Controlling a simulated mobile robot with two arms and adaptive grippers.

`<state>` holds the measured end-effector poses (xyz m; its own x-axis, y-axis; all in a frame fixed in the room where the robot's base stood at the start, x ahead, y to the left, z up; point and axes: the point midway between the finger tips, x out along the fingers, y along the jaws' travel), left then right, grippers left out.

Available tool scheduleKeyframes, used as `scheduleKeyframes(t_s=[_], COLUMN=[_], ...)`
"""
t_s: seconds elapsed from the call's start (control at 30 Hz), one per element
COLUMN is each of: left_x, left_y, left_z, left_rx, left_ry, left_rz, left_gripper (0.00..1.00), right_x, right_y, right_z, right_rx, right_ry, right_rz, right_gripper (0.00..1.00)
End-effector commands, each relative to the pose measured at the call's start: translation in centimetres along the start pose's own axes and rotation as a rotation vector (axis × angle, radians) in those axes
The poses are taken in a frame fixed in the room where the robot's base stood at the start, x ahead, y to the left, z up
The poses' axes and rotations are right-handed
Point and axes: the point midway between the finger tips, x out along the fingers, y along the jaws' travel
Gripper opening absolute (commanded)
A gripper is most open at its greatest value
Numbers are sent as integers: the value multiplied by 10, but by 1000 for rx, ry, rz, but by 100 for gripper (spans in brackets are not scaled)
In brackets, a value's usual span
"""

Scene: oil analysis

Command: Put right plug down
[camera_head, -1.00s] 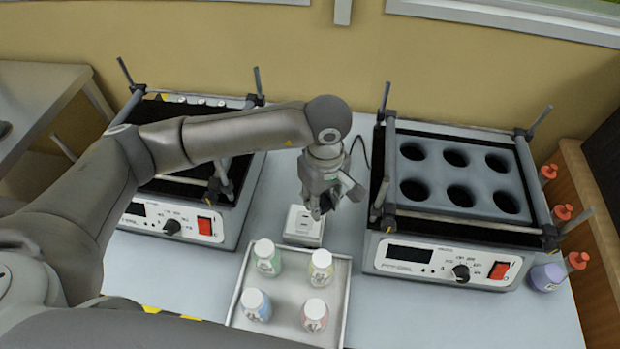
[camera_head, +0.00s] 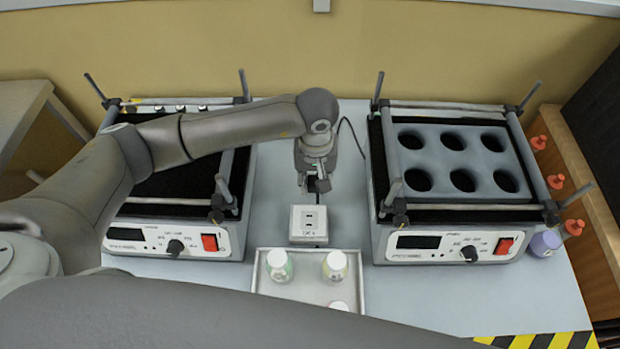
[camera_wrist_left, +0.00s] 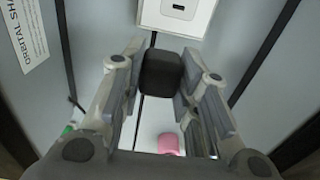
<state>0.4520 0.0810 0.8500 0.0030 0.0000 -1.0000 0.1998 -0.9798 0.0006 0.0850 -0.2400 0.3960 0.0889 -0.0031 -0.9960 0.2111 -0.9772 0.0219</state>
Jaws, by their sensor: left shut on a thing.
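My left gripper (camera_head: 318,184) is just behind the white socket box (camera_head: 308,224) on the table. It is shut on a black plug (camera_wrist_left: 160,72), which shows between the two fingers in the left wrist view. The socket box (camera_wrist_left: 178,12) is at the top of that view, and the plug looks apart from it. In the head view the plug is small and dark at the fingertips, so its height above the table is hard to tell. My right gripper is out of view.
Shaker machines stand on the left (camera_head: 180,246) and right (camera_head: 450,252). A metal tray (camera_head: 308,290) with bottles lies in front of the socket box, partly hidden by a grey arm link of mine. A dark cable (camera_head: 355,135) runs behind my gripper.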

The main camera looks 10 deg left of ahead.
Motion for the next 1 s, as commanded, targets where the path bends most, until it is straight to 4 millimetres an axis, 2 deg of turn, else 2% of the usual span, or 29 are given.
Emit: scheduleKeyframes(t_s=[0.1, 0.33, 0.53, 0.8, 1.0], left_x=[22, 46, 55, 84, 86], left_y=[-4, -9, -11, -11, -11], left_z=[-14, -33, -40, -41, -41], left_rx=[-3, 0, 0, 0, 1], left_ry=[-7, -4, -4, -4, -3], left_rz=[-3, 0, -1, 0, 0], left_gripper=[0, 0, 0, 0, 0], right_x=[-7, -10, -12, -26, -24], right_y=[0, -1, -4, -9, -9], right_z=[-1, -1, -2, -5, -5], right_rx=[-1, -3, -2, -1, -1], right_ry=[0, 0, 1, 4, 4], right_rz=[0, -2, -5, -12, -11], right_gripper=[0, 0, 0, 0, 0])
